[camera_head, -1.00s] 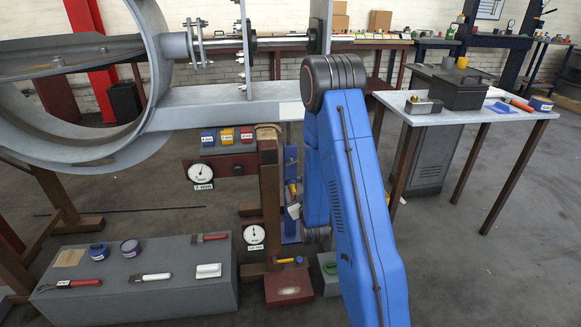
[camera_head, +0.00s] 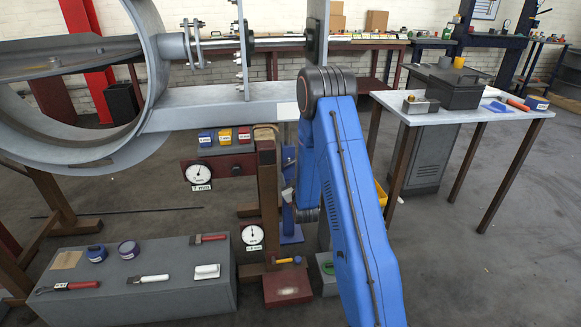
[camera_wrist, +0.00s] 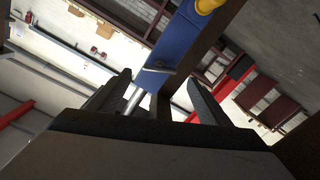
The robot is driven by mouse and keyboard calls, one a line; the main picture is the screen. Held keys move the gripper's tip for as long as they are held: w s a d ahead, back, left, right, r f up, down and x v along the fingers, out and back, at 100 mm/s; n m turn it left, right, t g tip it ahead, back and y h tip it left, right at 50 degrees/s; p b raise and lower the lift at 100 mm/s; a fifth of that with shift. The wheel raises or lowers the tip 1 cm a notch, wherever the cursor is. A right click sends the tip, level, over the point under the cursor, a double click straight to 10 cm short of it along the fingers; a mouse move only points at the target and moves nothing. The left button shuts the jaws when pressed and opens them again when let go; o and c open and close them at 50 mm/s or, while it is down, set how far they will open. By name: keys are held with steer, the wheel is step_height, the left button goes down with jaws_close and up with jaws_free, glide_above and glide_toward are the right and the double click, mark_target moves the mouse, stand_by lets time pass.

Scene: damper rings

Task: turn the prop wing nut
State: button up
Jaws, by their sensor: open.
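A grey metal piece with a flat crossbar (camera_wrist: 158,69), which looks like the wing nut, shows on the blue prop (camera_wrist: 178,42) in the wrist view. My gripper (camera_wrist: 159,78) is open, with one dark finger on each side of the picture. The crossbar appears between the fingertips; I cannot tell the depth gap or whether they touch. A shiny rod (camera_wrist: 134,100) shows below it. In the head view the blue prop (camera_head: 288,185) stands beside a brown post, left of my blue arm. My gripper is hidden there behind the arm.
The brown post (camera_head: 266,200) stands close to the prop, with a dial gauge (camera_head: 198,174) and coloured boxes to its left. A grey bench (camera_head: 150,290) with tools lies front left. A table (camera_head: 450,111) stands at right.

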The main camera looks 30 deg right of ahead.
mark_target(290, 164)
steer(key=shift+x, duration=2.95)
steer(key=c, duration=1.1)
